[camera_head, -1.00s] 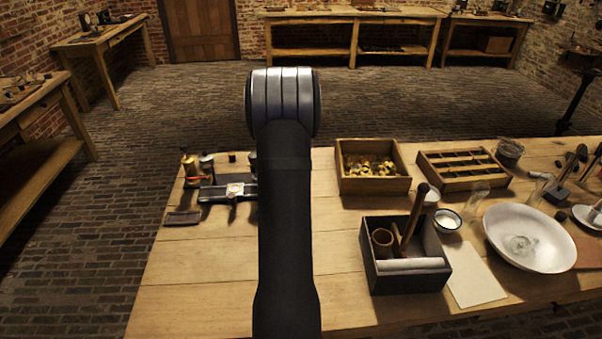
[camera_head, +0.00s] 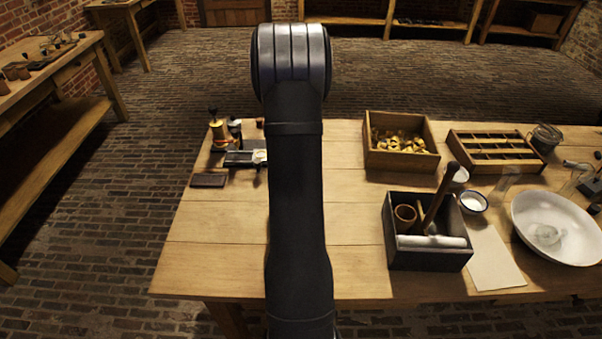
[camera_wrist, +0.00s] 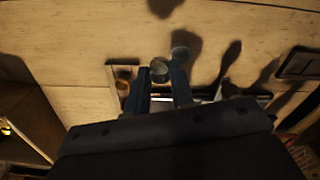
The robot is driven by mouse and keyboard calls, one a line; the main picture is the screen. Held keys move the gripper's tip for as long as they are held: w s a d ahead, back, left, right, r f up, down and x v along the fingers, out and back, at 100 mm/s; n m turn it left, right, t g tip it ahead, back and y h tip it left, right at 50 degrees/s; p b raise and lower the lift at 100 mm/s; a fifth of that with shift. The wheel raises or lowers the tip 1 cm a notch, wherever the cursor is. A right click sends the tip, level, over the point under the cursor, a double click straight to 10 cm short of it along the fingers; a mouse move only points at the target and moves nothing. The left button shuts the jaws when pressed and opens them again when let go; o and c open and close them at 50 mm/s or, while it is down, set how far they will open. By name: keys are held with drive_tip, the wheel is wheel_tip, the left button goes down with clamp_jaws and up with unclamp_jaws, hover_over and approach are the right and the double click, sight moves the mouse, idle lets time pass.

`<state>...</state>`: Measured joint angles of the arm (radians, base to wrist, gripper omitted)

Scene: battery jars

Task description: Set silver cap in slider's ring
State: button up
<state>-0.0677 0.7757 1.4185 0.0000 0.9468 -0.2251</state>
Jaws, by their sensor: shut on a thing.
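In the wrist view my gripper (camera_wrist: 160,76) has its two dark fingers around a small round silver cap (camera_wrist: 159,67), which shows at the fingertips. Left of the fingers is a pale strip-shaped piece with a round brass-coloured spot (camera_wrist: 124,73), possibly the slider's ring; I cannot tell for sure. The cap appears beside that spot, not over it. In the head view my arm hides the gripper and the cap. The apparatus with a brass post (camera_head: 219,130) and a grey metal part (camera_head: 245,158) shows at the table's back left, partly behind my arm.
A wooden box of brass pieces (camera_head: 370,152) and a compartment tray (camera_head: 487,162) stand right of my arm. Nearer are a dark caddy (camera_head: 430,260), a paper sheet (camera_head: 498,270) and a white basin (camera_head: 528,212). A dark flat block (camera_head: 209,180) lies left. The table's front left is clear.

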drive_tip(key=w+a+r+n, duration=0.3)
drive_tip(key=w+a+n, duration=0.9)
drive_tip(key=w, duration=0.1)
drive_tip(key=shift+d+f, duration=0.2)
drive_tip(key=shift+f, duration=2.55)
drive_tip(key=shift+r, duration=0.4)
drive_tip(key=shift+r, duration=0.35)
drive_tip(key=shift+r, duration=0.2)
drive_tip(key=shift+r, duration=0.65)
